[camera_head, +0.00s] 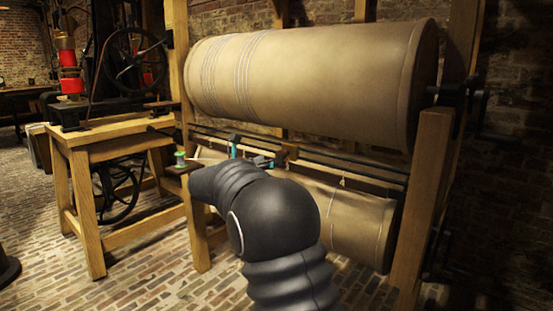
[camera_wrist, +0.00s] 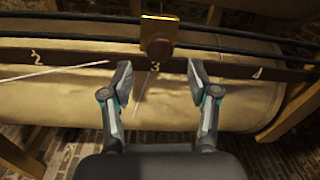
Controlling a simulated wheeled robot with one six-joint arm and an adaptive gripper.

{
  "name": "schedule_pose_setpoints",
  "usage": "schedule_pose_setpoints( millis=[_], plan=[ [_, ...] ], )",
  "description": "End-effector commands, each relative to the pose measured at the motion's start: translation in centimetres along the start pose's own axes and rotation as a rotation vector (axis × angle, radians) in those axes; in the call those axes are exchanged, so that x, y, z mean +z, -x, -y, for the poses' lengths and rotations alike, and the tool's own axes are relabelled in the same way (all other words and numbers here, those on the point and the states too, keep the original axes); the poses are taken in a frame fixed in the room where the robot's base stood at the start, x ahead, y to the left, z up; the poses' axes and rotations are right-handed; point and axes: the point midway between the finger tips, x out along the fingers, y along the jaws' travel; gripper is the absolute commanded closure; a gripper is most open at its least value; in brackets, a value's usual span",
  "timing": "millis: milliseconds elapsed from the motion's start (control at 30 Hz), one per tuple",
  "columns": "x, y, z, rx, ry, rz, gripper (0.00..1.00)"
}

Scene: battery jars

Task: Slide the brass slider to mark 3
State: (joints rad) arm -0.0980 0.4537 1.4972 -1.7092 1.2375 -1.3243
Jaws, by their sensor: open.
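The brass slider (camera_wrist: 158,37) sits on two dark rods (camera_wrist: 80,18) in the wrist view. Its lower block stands directly above the pale figure 3 (camera_wrist: 155,66) on the dark strip below the rods. My gripper (camera_wrist: 159,73) is open, its fingers apart on either side of the 3. The fingertips appear just below the slider, and I see no contact with it. The figure 2 (camera_wrist: 36,57) is to the left and a 4 (camera_wrist: 257,73) to the right. In the head view my gripper (camera_head: 253,152) is at the rods, largely behind my arm.
A large pale roller (camera_head: 310,80) hangs above the rods and a lower roller (camera_head: 350,215) below, between wooden posts (camera_head: 420,200). A wooden bench (camera_head: 85,140) with a wheeled machine stands at the left. Brick floor (camera_head: 130,290) is open in front.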

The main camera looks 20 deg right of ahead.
Motion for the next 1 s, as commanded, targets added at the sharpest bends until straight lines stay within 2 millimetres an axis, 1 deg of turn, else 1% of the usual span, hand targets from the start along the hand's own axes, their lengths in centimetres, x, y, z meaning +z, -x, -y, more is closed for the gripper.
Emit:
schedule_pose_setpoints(
  millis=[33, 100, 300, 467, 867, 1000],
  plan=[
    [0.1, 1.1, -0.1, 0.004, 0.0, 0.001, 0.4],
    [0.0, 2.3, -0.1, 0.002, 0.0, 0.001, 0.4],
    [0.0, 4.6, 0.0, 0.001, -0.001, 0.0, 0.4],
    [0.0, 5.2, 0.0, 0.0, 0.0, 0.0, 0.4],
    [0.0, 5.2, 0.0, -0.001, -0.002, 0.0, 0.4],
    [0.0, 5.2, -0.1, 0.003, -0.055, -0.001, 0.4]
  ],
)
